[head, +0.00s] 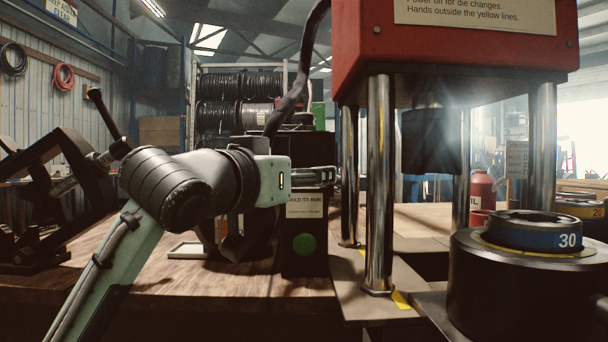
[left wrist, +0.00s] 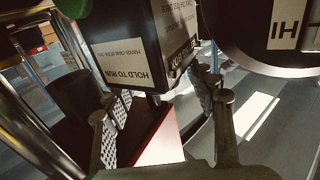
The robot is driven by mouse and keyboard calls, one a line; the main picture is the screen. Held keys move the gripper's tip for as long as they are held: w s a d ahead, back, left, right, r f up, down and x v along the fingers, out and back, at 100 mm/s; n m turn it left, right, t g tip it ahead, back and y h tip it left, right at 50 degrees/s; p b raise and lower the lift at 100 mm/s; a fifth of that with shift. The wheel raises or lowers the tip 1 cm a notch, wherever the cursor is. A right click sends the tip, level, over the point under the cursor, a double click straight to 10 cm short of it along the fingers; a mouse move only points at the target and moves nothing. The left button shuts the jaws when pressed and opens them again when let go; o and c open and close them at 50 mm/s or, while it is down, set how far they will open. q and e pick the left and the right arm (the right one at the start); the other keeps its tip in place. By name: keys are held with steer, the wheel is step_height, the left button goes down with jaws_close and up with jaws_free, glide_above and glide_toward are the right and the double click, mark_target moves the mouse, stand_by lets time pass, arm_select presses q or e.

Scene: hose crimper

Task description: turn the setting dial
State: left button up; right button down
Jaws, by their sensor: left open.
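The dark control box (head: 304,258) stands on the bench, with a "HOLD TO RUN" label and a green button (head: 304,244). My left gripper (head: 318,178) is at the box's upper part, its fingers spread. In the left wrist view my open left gripper (left wrist: 165,102) has one finger on each side of the box's labelled lower corner (left wrist: 158,84); I see nothing held. A dark rounded part (left wrist: 235,35) with a pale "HI" label is at the upper right there. I cannot tell whether it belongs to the setting dial, and no dial shows clearly. My right gripper is not in view.
The red press head (head: 455,45) stands on steel columns (head: 379,190) right of the box. A dark die drum (head: 520,285) with a blue "30" ring (head: 535,234) is at the front right. A black lever mechanism (head: 60,180) is at the left. A hose (head: 300,75) hangs behind the gripper.

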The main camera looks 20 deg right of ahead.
arm_select(q)
steer(key=shift+w+d, duration=0.25)
steer(key=c, duration=1.2)
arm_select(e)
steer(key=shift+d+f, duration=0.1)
arm_select(q)
steer(key=n+t+y, duration=0.1)
steer(key=n+y, duration=0.1)
steer(key=n+t+y+p, duration=0.1)
steer(key=n+t+y, duration=0.1)
steer(key=y, duration=0.1)
steer(key=shift+d+t, duration=0.1)
steer(key=shift+t, duration=0.2)
steer(key=n+t+y, duration=0.1)
steer(key=n+y, duration=0.1)
steer(key=y, duration=0.1)
steer(key=shift+n+t+y+p, duration=0.3)
steer(key=shift+n+y, duration=0.6)
steer(key=shift+y, duration=0.6)
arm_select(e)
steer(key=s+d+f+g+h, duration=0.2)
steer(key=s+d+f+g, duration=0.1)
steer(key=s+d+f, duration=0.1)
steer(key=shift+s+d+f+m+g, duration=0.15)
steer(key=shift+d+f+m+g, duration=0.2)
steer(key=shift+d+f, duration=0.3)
arm_select(q)
steer(key=shift+f, duration=0.1)
